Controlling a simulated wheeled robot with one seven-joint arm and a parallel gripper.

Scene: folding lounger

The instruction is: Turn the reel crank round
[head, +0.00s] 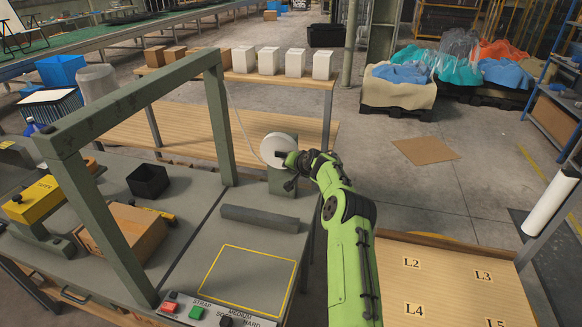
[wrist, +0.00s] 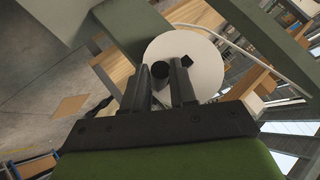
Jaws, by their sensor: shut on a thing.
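The reel (head: 277,149) is a white disc on a grey-green post (head: 282,182) at the back right of the workbench. In the wrist view the reel (wrist: 205,60) fills the upper middle, facing the camera. A dark round crank knob (wrist: 160,72) stands out from the disc, off its centre. My gripper (wrist: 168,82) is shut on the crank knob, with one dark finger on each side of it. In the head view my gripper (head: 292,160) is at the right side of the reel, and its fingers and the knob are mostly hidden by my green arm.
A green frame (head: 215,115) arches over the workbench at left, and a pale strap (head: 235,110) runs up from the reel. A grey bar (head: 260,218) lies before the reel post. A labelled wooden board (head: 450,280) is at right.

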